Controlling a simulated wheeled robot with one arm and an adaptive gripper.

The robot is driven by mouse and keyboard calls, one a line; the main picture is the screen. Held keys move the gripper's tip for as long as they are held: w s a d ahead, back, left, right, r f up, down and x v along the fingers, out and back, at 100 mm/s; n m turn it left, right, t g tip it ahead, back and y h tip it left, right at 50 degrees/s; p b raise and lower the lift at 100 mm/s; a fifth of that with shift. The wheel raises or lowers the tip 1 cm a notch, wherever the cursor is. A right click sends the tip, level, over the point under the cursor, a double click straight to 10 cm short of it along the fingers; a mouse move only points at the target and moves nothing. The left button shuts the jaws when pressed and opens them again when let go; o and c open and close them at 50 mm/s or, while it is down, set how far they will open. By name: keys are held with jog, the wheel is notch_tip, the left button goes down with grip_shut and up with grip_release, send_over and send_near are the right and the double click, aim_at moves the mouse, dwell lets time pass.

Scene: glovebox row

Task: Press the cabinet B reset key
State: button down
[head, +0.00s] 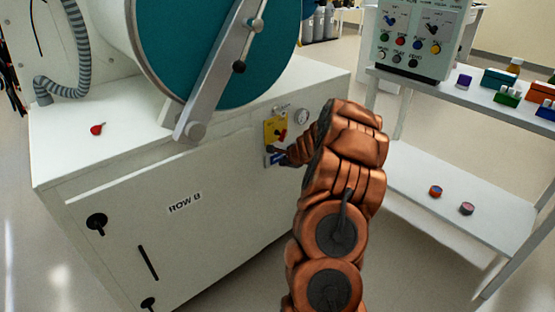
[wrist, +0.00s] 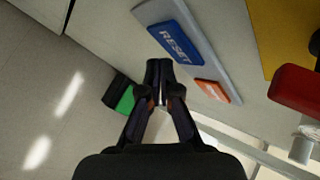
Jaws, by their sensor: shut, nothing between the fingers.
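The blue key marked RESET (wrist: 173,40) sits on a grey strip on the white cabinet front, in the upper middle of the wrist view. In the head view the blue key (head: 276,159) shows small, just below a yellow plate, partly hidden by my gripper. My gripper (wrist: 160,66) is shut and empty, its tips at the lower edge of the blue key in the wrist view. Whether the tips touch it I cannot tell. In the head view my gripper (head: 281,154) is at the cabinet's front right. The cabinet (head: 120,215) carries a ROW B label (head: 185,203).
An orange key (wrist: 213,90) sits beside the blue one on the strip. A yellow plate (wrist: 281,30) with a red handle (wrist: 296,93) is close by. A green and black thing (wrist: 121,97) shows left of the fingers. A shelf table (head: 450,195) stands at right.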

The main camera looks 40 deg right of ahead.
jog(key=shift+w+r, duration=0.1)
jog(key=shift+w, duration=0.05)
dwell(0.5)
jog(key=shift+w+p, duration=0.3)
jog(key=shift+p, duration=0.15)
jog(key=shift+w, duration=0.35)
dwell(0.6)
jog(key=shift+s, duration=0.85)
jog(key=s, duration=0.5)
jog(key=shift+b, duration=0.4)
